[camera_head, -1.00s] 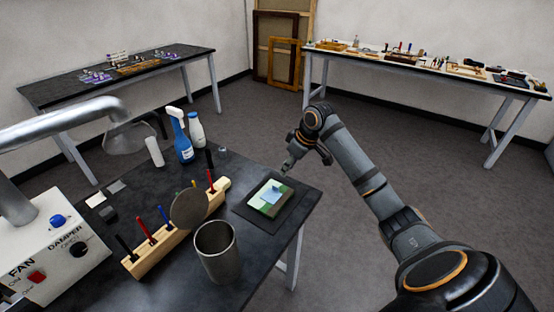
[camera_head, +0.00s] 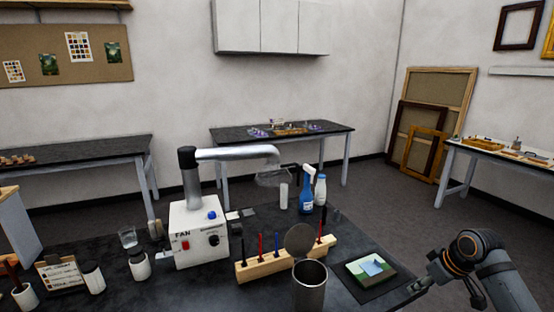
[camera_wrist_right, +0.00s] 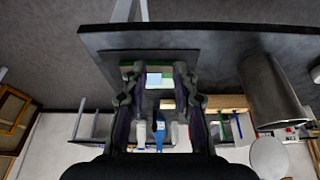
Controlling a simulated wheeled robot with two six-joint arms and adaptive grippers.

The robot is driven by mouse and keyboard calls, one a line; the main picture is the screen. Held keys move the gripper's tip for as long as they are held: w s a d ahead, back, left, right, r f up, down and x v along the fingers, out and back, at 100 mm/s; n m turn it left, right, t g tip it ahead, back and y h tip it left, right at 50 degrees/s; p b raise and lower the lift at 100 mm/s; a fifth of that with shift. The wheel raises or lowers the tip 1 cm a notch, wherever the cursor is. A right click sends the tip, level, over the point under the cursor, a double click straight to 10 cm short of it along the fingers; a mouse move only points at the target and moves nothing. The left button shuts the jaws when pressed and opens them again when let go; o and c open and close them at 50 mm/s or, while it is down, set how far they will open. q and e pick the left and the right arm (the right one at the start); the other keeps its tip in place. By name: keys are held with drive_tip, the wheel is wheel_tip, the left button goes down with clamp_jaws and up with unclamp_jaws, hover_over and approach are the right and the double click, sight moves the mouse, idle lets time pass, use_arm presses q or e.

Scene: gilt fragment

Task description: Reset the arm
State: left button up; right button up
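My right arm comes in at the lower right of the head view, with its gripper (camera_head: 414,288) low beside the right edge of the dark worktable (camera_head: 345,233). In the right wrist view the two fingers of the right gripper (camera_wrist_right: 156,73) stand apart with nothing held between them. A small painted panel (camera_head: 370,269) in green and blue lies on a dark mat (camera_head: 383,290) to the left of this gripper. The panel also shows between the fingers in the wrist view (camera_wrist_right: 155,80), beyond the fingertips. My left gripper is not in view.
A metal cup (camera_head: 310,288), a wooden tool rack (camera_head: 263,268), a blue spray bottle (camera_head: 306,197) and a white fan box (camera_head: 201,238) with a duct stand on the worktable. Several jars stand at left. Grey floor (camera_head: 400,215) is open beyond the table's right side.

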wheel_tip(320, 180, down, 10)
drive_tip(key=w+d+f+m, duration=0.1)
drive_tip(key=w+m, duration=0.1)
drive_tip(key=s+f+m+h, duration=0.1)
drive_tip(key=s+f, duration=0.3)
drive_tip(key=f, duration=0.4)
drive_tip(key=s+f+m+g, duration=0.1)
drive_tip(key=s+f, duration=0.2)
drive_tip(key=f, duration=0.5)
drive_tip(key=s+f+m+h, duration=0.1)
drive_tip(key=s+f, duration=0.3)
drive_tip(key=f, duration=0.4)
drive_tip(key=s+a+f, duration=0.2)
drive_tip(key=s+f, duration=0.8)
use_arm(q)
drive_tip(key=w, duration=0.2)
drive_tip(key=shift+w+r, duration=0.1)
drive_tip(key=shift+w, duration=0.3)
use_arm(e)
drive_tip(key=s+a+f, duration=0.3)
drive_tip(key=s, duration=0.5)
drive_tip(key=s+a+f+n+g, duration=0.1)
drive_tip(key=s+a+f, duration=0.2)
drive_tip(key=s, duration=0.6)
drive_tip(key=s+a+f+g, duration=0.1)
drive_tip(key=s+a+f, duration=0.3)
drive_tip(key=s, duration=0.5)
drive_tip(key=shift+f, duration=0.35)
